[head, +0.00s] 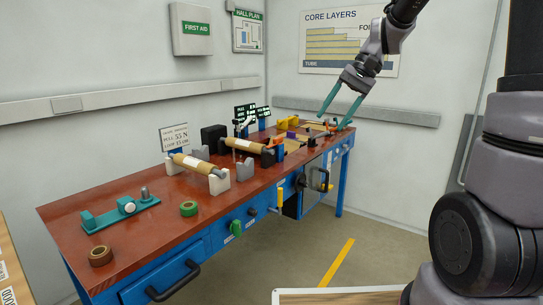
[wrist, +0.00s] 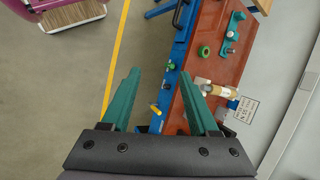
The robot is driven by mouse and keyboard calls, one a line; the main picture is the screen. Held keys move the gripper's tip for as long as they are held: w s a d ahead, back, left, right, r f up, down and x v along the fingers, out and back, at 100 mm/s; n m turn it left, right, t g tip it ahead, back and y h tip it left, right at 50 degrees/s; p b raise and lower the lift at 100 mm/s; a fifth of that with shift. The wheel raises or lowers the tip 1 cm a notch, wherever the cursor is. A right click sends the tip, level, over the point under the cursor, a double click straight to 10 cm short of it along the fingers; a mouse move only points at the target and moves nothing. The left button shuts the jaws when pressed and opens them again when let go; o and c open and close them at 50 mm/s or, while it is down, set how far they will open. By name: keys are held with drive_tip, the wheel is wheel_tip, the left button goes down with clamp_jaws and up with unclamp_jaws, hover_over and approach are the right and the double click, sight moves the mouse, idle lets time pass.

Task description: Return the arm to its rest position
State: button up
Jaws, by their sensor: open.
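My gripper (head: 332,121) is raised on my arm at the upper right of the head view, its two green fingers spread and empty. In the head view the fingers overlap the far end of the red-topped workbench (head: 152,242); I cannot tell their exact height over it. In the wrist view my gripper (wrist: 159,74) also shows open, with nothing between the fingers. The workbench (wrist: 207,62) lies beyond them there, partly hidden by the right finger.
The bench holds wound rolls (head: 193,162) on grey supports, a teal fixture (head: 121,212), a green ring (head: 188,208), a brown tape roll (head: 100,255) and small signs. Walls stand behind. The floor (head: 300,255) beside the bench is clear, with a yellow line (head: 337,262).

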drive_tip(key=s+d+r+t+h, duration=0.2)
drive_tip(key=s+d+r+t, duration=0.1)
drive_tip(key=s, duration=0.4)
drive_tip(key=s+d+r+t+h, duration=0.2)
drive_tip(key=s+d+t, duration=0.3)
drive_tip(key=s, duration=0.2)
drive_tip(key=shift+s+d+r, duration=0.3)
drive_tip(key=shift+d+r, duration=0.1)
